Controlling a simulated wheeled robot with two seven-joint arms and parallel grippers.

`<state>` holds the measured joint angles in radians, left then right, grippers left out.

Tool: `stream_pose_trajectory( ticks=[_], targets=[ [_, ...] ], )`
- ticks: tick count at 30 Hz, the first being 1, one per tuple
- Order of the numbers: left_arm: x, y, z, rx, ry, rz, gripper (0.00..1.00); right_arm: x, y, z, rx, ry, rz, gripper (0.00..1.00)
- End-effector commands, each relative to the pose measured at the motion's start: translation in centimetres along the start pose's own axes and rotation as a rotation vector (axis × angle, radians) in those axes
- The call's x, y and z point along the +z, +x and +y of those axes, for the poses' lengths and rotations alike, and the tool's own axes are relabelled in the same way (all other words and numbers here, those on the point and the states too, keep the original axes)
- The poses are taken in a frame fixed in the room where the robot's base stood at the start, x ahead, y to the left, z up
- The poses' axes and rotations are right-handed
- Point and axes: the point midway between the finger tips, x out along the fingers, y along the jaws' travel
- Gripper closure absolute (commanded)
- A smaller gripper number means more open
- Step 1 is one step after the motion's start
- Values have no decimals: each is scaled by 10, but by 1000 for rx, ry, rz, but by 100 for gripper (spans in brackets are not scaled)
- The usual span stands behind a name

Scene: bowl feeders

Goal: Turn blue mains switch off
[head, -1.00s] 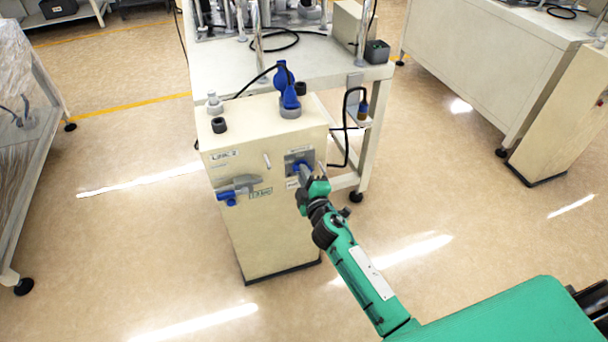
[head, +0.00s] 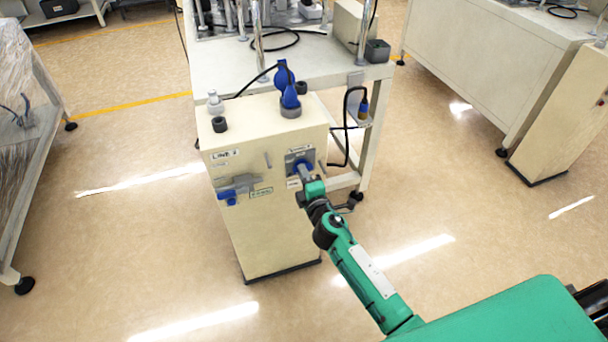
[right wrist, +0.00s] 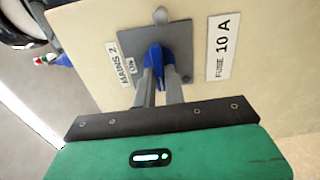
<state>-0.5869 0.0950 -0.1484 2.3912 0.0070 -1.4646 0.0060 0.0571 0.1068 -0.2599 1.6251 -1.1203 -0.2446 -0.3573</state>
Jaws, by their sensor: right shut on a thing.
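The blue mains switch (head: 300,167) sits on a grey plate on the upper front of the cream cabinet (head: 262,230). In the right wrist view the blue knob (right wrist: 156,57) stands out from its grey plate (right wrist: 181,42), between labels reading "MAINS 2 ON" (right wrist: 127,70) and "FUSE 10 A" (right wrist: 222,50). My right gripper (head: 304,174) is at the switch. Its two grey fingers (right wrist: 160,78) are shut on the blue knob and hide part of it. My left gripper is not in view.
A blue-handled part (head: 232,193) sticks out from the cabinet front, left of the switch. Blue plugs (head: 290,95) stand on the cabinet top. A black cable (head: 348,125) hangs beside its right side. A white table (head: 235,65) stands behind. Floor in front is clear.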

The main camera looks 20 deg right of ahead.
Motion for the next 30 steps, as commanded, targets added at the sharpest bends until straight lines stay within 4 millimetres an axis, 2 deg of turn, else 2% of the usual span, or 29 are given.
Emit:
stream_pose_trajectory(
  ticks=[5, 6, 9, 20, 23, 30],
  targets=[
    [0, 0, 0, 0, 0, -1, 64, -1, 0, -1, -1, -2, 2, 100],
    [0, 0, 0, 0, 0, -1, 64, -1, 0, -1, -1, -2, 2, 83],
    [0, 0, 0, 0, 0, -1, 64, -1, 0, -1, -1, -1, 1, 67],
    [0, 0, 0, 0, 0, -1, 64, 0, -5, -1, -2, 0, 0, 67],
    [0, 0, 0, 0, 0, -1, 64, 0, -15, -1, -2, 1, 1, 67],
    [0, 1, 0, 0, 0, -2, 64, 0, -59, -2, -3, 0, 1, 67]
  ],
)
